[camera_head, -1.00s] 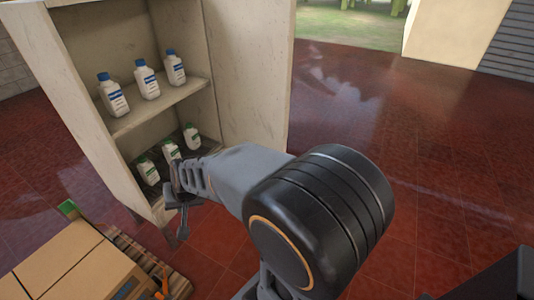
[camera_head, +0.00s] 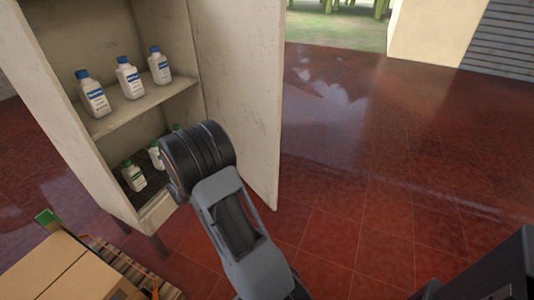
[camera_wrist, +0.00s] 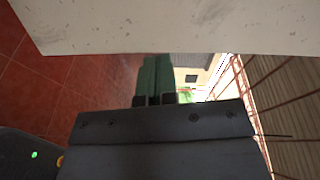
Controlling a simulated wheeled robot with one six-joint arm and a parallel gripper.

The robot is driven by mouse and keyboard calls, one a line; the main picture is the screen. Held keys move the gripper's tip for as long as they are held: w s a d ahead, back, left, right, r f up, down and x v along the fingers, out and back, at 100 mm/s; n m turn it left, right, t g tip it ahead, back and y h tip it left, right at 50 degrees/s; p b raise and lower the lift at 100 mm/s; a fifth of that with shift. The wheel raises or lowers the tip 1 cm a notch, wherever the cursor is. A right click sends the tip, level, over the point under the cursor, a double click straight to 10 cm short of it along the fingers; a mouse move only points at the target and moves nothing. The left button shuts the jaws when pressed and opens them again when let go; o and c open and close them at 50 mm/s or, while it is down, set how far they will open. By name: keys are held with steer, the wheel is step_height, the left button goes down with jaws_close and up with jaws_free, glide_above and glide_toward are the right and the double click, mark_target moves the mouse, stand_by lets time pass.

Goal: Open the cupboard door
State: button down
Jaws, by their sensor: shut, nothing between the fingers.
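The pale cupboard (camera_head: 75,165) stands at the left in the head view, its front open. Its door (camera_head: 238,95) is swung wide out on the right side, so both shelves show. In the head view my gripper is hidden behind my arm, whose black joint covers the lower right of the cupboard opening. In the wrist view my gripper (camera_wrist: 157,62) shows dark green fingers shut together with nothing between them. A pale speckled panel (camera_wrist: 180,25), seemingly the door, crosses the top just beyond the fingertips. I cannot tell whether they touch it.
Three blue-capped bottles (camera_head: 129,79) stand on the upper shelf. Green-capped bottles (camera_head: 133,176) stand on the lower one, partly hidden by my arm. Cardboard boxes (camera_head: 65,270) on a pallet (camera_head: 140,275) lie at the lower left. The red tiled floor right of the door is clear.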

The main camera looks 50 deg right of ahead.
steer(key=s+m+g, duration=0.3)
steer(key=g+h, duration=0.1)
glide_toward(272, 148)
steer(key=shift+m, duration=0.3)
steer(key=x, duration=0.7)
steer(key=shift+s+d, duration=0.1)
steer(key=shift+d, duration=0.15)
